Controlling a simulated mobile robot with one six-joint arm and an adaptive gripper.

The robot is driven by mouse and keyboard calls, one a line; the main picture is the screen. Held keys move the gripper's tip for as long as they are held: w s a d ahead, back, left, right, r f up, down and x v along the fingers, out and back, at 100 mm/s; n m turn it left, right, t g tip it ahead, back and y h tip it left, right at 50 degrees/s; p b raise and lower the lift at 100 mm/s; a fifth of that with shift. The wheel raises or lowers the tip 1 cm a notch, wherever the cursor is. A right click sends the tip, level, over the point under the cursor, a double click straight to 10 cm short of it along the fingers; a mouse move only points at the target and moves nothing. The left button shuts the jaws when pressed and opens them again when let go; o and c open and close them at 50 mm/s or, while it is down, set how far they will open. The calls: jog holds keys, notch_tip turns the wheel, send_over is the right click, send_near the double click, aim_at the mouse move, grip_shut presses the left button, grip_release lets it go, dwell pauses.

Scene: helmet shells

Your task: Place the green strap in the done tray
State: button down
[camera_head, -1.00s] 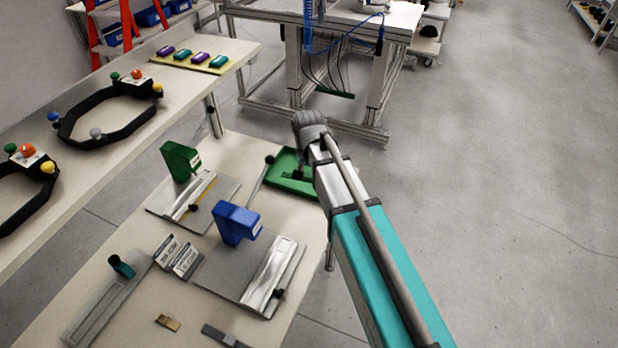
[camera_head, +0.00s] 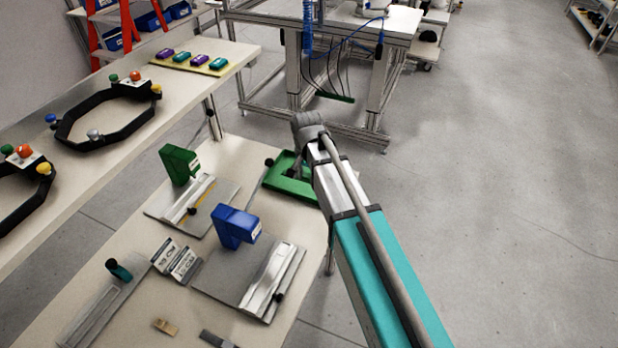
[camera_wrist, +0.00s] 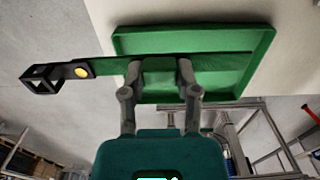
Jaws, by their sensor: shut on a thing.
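The green strap (camera_wrist: 108,66) shows in the wrist view, with a black buckle (camera_wrist: 42,78) and a yellow round mark at its left end. My gripper (camera_wrist: 159,72) is shut on the strap near its middle. The strap's right part lies across the view of the green done tray (camera_wrist: 262,42), while the buckle end sticks out past the tray's left side. I cannot tell whether the strap touches the tray floor. In the head view, the tray (camera_head: 284,184) is at the table's far right corner. My arm covers part of it, and the strap is hard to make out there.
Left of the tray stand a green block fixture (camera_head: 180,163) and a blue block fixture (camera_head: 236,226) on metal plates. A bench (camera_head: 150,135) with black frames (camera_head: 75,135) runs along the left. Open floor lies to the right.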

jog(key=w+f+b, duration=0.2)
jog(key=w, duration=0.1)
jog(key=w+f+b, duration=0.2)
jog(key=w, duration=0.1)
jog(key=w+a+f+b, duration=0.1)
jog(key=w+f+b, duration=0.1)
jog(key=w+f, duration=0.1)
jog(key=shift+w+a+f+b, duration=0.1)
jog(key=shift+w+b, duration=0.2)
jog(key=shift+w, duration=0.15)
jog(key=shift+w+f+b, duration=0.4)
jog(key=shift+w+b, duration=0.05)
jog(key=shift+w+a+f+b, duration=0.1)
jog(key=shift+w+f+b, duration=0.25)
jog(key=shift+f+b, duration=1.65)
jog(key=shift+f, duration=0.15)
jog(key=shift+c, duration=1.7)
grip_release()
